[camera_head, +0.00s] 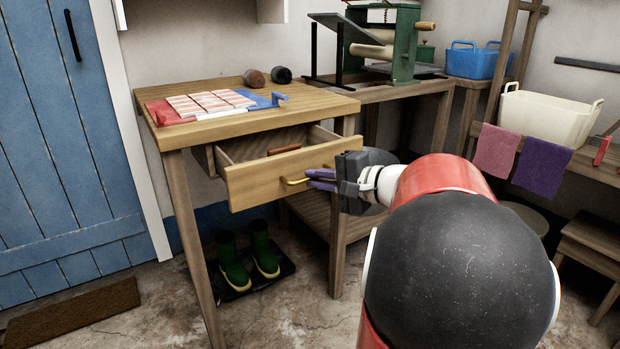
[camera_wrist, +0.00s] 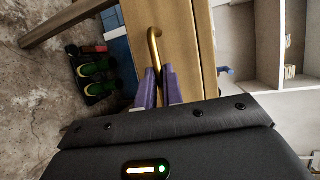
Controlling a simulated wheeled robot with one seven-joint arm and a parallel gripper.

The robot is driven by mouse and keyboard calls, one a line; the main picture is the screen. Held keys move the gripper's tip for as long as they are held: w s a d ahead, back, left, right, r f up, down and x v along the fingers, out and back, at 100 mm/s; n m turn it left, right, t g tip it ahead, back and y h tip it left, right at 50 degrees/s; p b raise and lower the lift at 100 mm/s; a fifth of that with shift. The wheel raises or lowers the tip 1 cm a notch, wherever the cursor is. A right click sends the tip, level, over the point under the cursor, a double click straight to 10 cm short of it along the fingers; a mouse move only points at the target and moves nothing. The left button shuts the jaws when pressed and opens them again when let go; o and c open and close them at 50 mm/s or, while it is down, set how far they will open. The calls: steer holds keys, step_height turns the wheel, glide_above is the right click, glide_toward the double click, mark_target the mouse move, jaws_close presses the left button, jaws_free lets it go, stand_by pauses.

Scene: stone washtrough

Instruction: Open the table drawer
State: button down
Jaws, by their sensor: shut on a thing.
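The wooden table (camera_head: 260,120) stands left of centre in the head view. Its drawer (camera_head: 262,181) is pulled partly out, and a brown object (camera_head: 284,149) shows inside it. The brass handle (camera_head: 292,182) is on the drawer front. My gripper (camera_head: 318,180) is at the handle, with its purple fingers shut on it. The wrist view shows the handle (camera_wrist: 153,45) running down between the two fingers (camera_wrist: 158,86). The back of the drawer's inside is hidden under the tabletop.
Green boots (camera_head: 248,262) stand on a dark tray below the table. A board with pale strips (camera_head: 208,103) and two dark rolls (camera_head: 268,76) lie on the tabletop. A blue door (camera_head: 60,140) is at left. Bare floor lies in front of the table.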

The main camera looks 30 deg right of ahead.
steer(key=c, duration=1.5)
jaws_free()
steer(key=v, duration=0.7)
steer(key=shift+s+d+r, duration=0.1)
steer(key=shift+s+d, duration=0.1)
steer(key=shift+s, duration=0.1)
